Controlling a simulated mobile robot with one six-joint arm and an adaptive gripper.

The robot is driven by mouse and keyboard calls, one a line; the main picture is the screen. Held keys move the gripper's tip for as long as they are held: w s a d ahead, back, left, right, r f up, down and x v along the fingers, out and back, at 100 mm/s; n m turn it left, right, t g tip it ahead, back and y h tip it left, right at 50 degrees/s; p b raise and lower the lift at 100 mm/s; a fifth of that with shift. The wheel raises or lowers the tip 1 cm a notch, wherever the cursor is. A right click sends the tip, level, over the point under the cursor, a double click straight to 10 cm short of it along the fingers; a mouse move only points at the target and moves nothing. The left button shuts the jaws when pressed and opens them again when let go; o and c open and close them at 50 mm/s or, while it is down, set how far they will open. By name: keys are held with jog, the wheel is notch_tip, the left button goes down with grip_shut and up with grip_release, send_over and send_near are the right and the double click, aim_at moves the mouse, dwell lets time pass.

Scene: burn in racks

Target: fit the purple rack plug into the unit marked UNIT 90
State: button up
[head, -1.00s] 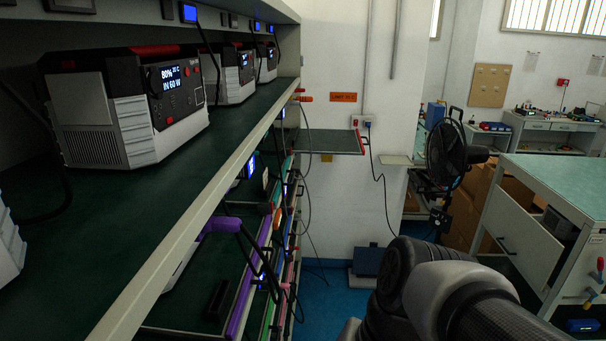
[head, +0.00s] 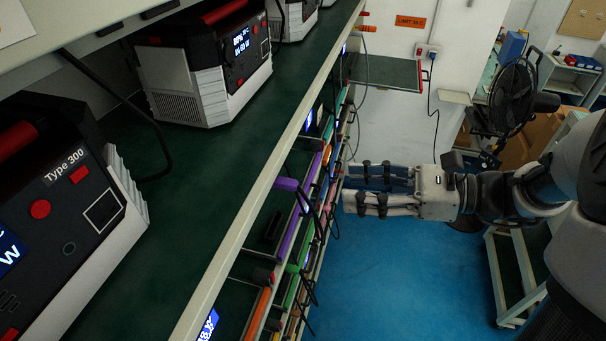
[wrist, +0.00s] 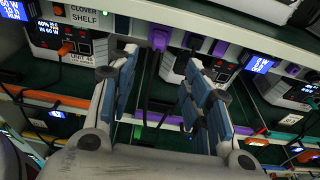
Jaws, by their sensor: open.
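A purple plug (wrist: 158,39) sits at the shelf edge, beyond the gap between my fingertips in the wrist view. In the head view a purple plug (head: 286,184) sits at the rack's edge with a dark cable below it. My gripper (head: 348,188) is open and empty, to the right of the rack with its fingers pointing at it; it also shows in the wrist view (wrist: 160,62). It is apart from the plug. A unit (wrist: 72,42) at left in the wrist view has a UNIT label, its number too small to read surely, and an orange plug in its front.
Other units (wrist: 205,72) stand on the shelves, and loose dark cables hang along the rack front. The upper shelf edge (head: 265,175) runs between the large units and the lower shelves. A fan (head: 512,95) stands at the back right. The blue floor (head: 390,285) below my gripper is clear.

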aim_at(287, 181)
jog(key=p+x, duration=0.1)
jog(key=x, duration=1.3)
jog(key=shift+s+a, duration=0.1)
grip_shut()
dwell(0.4)
